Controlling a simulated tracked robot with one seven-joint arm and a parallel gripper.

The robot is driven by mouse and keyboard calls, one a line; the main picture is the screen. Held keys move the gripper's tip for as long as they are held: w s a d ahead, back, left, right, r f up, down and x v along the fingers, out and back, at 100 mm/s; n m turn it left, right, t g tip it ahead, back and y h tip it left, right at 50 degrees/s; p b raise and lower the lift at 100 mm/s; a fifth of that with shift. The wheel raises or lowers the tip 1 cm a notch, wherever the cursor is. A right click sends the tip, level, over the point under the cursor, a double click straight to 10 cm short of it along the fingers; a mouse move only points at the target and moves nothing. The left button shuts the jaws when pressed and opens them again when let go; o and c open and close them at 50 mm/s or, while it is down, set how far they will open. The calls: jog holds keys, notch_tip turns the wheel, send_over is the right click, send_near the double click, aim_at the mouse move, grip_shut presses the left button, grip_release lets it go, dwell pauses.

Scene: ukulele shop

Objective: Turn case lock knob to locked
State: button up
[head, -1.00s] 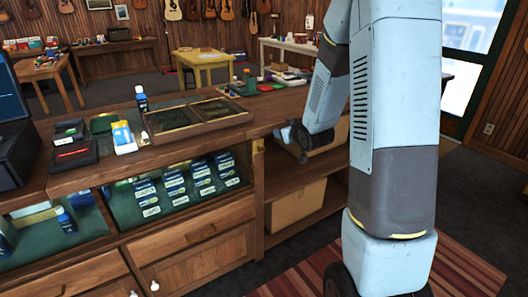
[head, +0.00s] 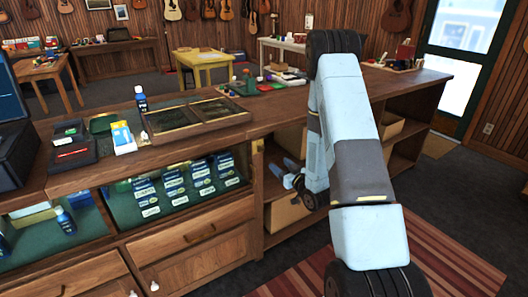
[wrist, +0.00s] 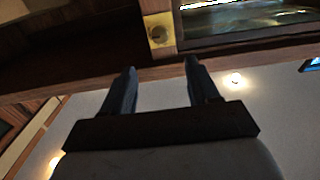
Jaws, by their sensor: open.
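The case lock knob (wrist: 158,35) is a small, dark round knob on a brass plate (wrist: 154,21) in the wrist view. The brass plate also shows small in the head view (head: 257,146), at the right end of the glass case front. Whether the knob points to locked is too small to tell. My gripper (wrist: 160,66) is open and empty. Its two blue-grey fingers point toward the plate, with the knob between and beyond their tips, apart from them. In the head view, my gripper (head: 287,171) is right of and below the plate, by the open shelves.
The glass case (head: 178,188) holds rows of labelled packets. A wooden tray (head: 197,118), a blue bottle (head: 141,98) and small boxes stand on the counter above. A cardboard box (head: 285,215) sits on the shelf below my gripper. A striped rug covers the floor in front.

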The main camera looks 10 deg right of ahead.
aim_at(262, 149)
jog(key=x, duration=1.3)
jog(key=shift+w+a, duration=0.1)
jog(key=shift+w, duration=0.1)
jog(key=shift+c, duration=0.3)
jog(key=c, duration=0.9)
jog(key=shift+c, duration=0.2)
